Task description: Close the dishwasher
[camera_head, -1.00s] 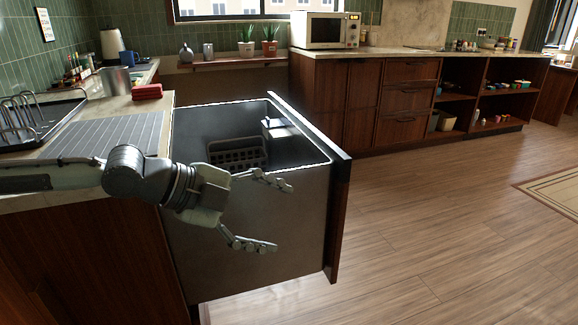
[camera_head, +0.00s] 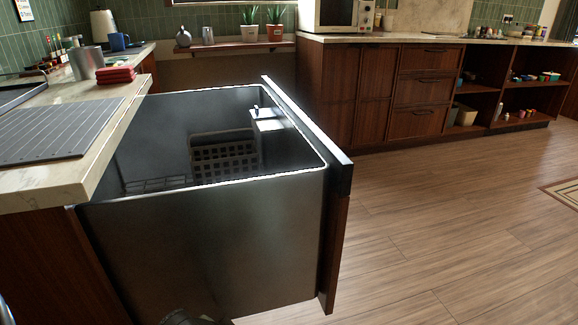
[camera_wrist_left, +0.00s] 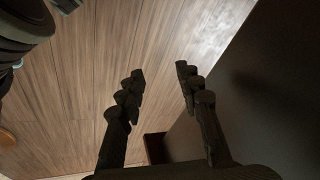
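The dishwasher (camera_head: 220,245) is a pull-out drawer under the counter, standing well open with its grey metal side facing me. Its front panel (camera_head: 334,235), dark wood with a black top edge, is at the drawer's right end. A dark basket (camera_head: 225,160) sits inside the tub. My left gripper (camera_wrist_left: 160,72) shows in the left wrist view with its two fingers apart and nothing between them. A dark flat surface, probably the drawer's side, is to its right. In the head view only a dark piece of my left arm shows at the bottom edge. My right gripper is not in view.
The counter (camera_head: 110,165) on the left holds a ribbed drying mat (camera_head: 55,128) and a folded red cloth (camera_head: 116,75). Wooden cabinets (camera_head: 375,95) line the back. The wooden floor (camera_head: 450,230) right of the front panel is clear.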

